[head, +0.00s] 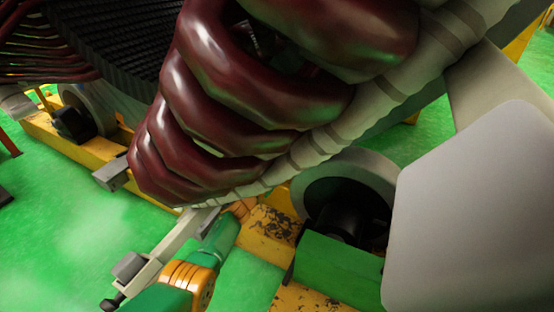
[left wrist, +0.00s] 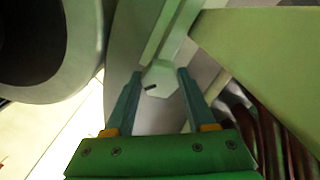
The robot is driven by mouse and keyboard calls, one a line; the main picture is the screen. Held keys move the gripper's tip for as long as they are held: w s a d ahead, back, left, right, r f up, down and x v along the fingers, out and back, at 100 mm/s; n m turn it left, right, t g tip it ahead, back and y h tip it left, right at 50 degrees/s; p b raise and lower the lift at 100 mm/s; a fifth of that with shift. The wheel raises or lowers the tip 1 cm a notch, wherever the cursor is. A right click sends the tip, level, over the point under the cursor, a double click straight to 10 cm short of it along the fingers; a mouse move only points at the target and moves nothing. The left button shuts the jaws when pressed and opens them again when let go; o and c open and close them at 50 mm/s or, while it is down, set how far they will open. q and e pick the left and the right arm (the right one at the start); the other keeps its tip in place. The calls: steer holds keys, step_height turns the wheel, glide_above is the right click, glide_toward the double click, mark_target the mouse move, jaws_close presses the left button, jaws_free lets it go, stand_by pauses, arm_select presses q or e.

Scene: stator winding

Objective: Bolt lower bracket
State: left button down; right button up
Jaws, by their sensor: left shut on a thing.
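A pale grey bar-like bracket (head: 170,247) lies slanted below the dark red coils in the head view, with a grey block and a dark bolt-like end (head: 112,303) at its lower left. My left gripper (head: 224,228), green with orange bands, is beside its upper end. In the left wrist view its two teal fingers (left wrist: 158,85) are on either side of a pale angular piece (left wrist: 160,76) with a small dark slot, which looks like the bracket's end. The exact contact is hard to see. My right gripper is not in view.
The stator's dark red coils (head: 215,95) and pale wrapped ring (head: 390,85) hang close above the gripper. A grey roller (head: 345,180) and green block (head: 335,265) on the worn yellow frame (head: 262,235) stand to its right. Green floor (head: 60,215) is open at the left.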

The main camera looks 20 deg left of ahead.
arm_select(q)
steer(key=shift+m, duration=0.3)
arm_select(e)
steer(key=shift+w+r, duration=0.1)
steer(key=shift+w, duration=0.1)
arm_select(q)
steer(key=shift+c, duration=1.2)
jaws_free()
steer(key=s+a+p, duration=0.1)
steer(key=s+p, duration=0.4)
steer(key=s, duration=0.2)
steer(key=shift+a, duration=0.15)
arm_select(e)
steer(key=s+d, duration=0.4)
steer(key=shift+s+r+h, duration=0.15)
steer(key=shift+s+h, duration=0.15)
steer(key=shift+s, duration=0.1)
arm_select(q)
steer(key=shift+p, duration=0.3)
